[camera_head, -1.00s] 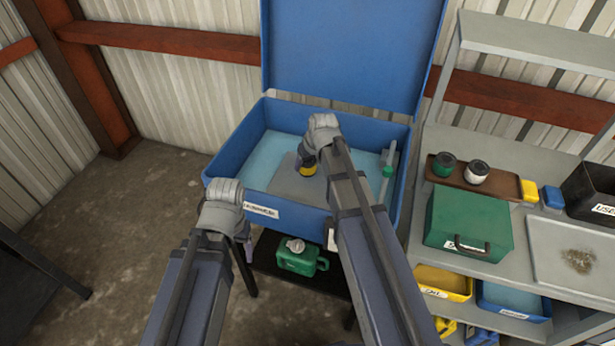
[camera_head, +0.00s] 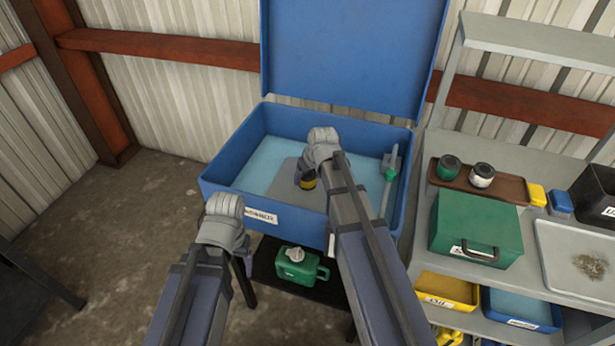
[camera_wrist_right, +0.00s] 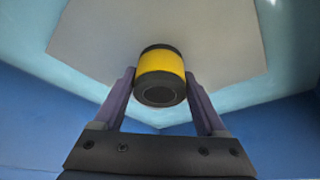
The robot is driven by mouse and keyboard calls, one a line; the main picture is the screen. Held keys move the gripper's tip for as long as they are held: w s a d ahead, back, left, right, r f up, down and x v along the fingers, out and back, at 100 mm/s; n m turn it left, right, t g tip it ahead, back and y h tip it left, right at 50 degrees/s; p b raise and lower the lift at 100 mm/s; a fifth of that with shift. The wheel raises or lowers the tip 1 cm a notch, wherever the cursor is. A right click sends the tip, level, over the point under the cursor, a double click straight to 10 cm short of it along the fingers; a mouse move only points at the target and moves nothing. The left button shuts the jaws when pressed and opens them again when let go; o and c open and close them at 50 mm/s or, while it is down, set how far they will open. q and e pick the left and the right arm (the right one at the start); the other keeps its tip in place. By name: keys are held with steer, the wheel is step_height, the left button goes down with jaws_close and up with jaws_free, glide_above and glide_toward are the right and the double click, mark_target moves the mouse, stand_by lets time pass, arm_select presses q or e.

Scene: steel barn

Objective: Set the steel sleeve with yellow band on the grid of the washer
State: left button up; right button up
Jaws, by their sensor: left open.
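The steel sleeve with yellow band (camera_head: 308,184) is between the fingers of my right gripper (camera_head: 305,174). In the right wrist view, the sleeve (camera_wrist_right: 160,75) shows a yellow middle and dark ends, with a finger against each side. The washer (camera_head: 215,187) is a blue open-lidded tub. Its grid (camera_head: 283,197) is a grey plate inside, also in the right wrist view (camera_wrist_right: 95,35). The sleeve is over the grid; I cannot tell whether it touches. My left gripper (camera_head: 245,282) is outside the washer, at its front left; its fingers are mostly hidden.
A grey-green brush-like tool (camera_head: 389,175) stands at the washer's right side. A green jug (camera_head: 300,268) sits beneath. The shelf at right holds a green box (camera_head: 475,228), a brown tray (camera_head: 478,186) with two jars, and bins. The washer's raised lid (camera_head: 350,55) stands behind.

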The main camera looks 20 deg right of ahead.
steer(key=shift+o, duration=1.4)
steer(key=shift+r, duration=0.15)
steer(key=shift+r+p, duration=0.15)
steer(key=shift+p, duration=0.15)
steer(key=p+v, duration=1.1)
steer(key=shift+s+r, duration=0.15)
steer(key=shift+r, duration=0.25)
steer(key=shift+d, duration=0.1)
